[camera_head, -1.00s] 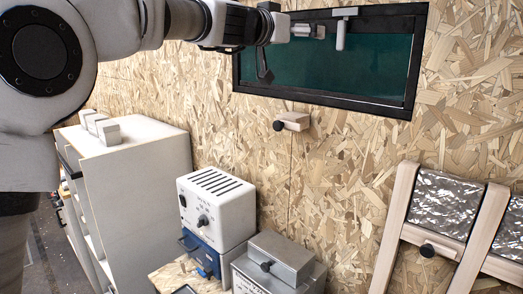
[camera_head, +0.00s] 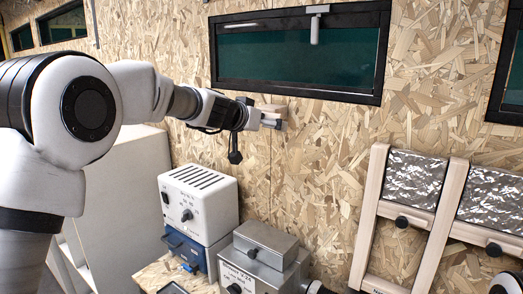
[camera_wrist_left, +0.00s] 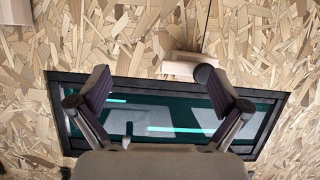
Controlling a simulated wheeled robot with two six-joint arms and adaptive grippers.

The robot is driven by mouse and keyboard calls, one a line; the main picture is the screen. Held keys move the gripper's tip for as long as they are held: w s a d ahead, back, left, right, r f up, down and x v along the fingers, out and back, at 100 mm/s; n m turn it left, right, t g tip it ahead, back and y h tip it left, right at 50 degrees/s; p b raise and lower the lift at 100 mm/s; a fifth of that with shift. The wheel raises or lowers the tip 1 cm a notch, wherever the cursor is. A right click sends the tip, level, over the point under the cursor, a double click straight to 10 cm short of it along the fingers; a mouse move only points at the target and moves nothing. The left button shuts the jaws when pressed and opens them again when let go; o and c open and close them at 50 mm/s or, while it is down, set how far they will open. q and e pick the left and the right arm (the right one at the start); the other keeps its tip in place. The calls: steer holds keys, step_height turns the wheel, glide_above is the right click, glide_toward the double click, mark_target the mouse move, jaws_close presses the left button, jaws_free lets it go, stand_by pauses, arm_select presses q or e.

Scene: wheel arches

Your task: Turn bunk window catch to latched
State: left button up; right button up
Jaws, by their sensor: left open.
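The bunk window (camera_head: 297,52) is a dark-framed, green-tinted pane on the chipboard wall. Its catch (camera_head: 315,28) is a pale lever at the top of the frame, hanging straight down. In the left wrist view the window lies between and below the fingers, with a small pale piece (camera_wrist_left: 127,141) on it that looks like the catch. My left gripper (camera_head: 274,119) is below the window, apart from the catch, beside a small wooden block. In the left wrist view the gripper (camera_wrist_left: 161,88) is open with nothing between its fingers.
The wooden block (camera_wrist_left: 184,66) with a dark knob juts from the wall close to the fingers. Below stand a white vented box (camera_head: 200,200) and a grey metal box (camera_head: 262,250). Wood-framed foil panels (camera_head: 415,180) are at right.

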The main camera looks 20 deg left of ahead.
arm_select(q)
steer(key=shift+g, duration=0.5)
step_height(320, 180, down, 6)
steer(key=shift+a+r, duration=0.1)
steer(key=shift+a, duration=0.05)
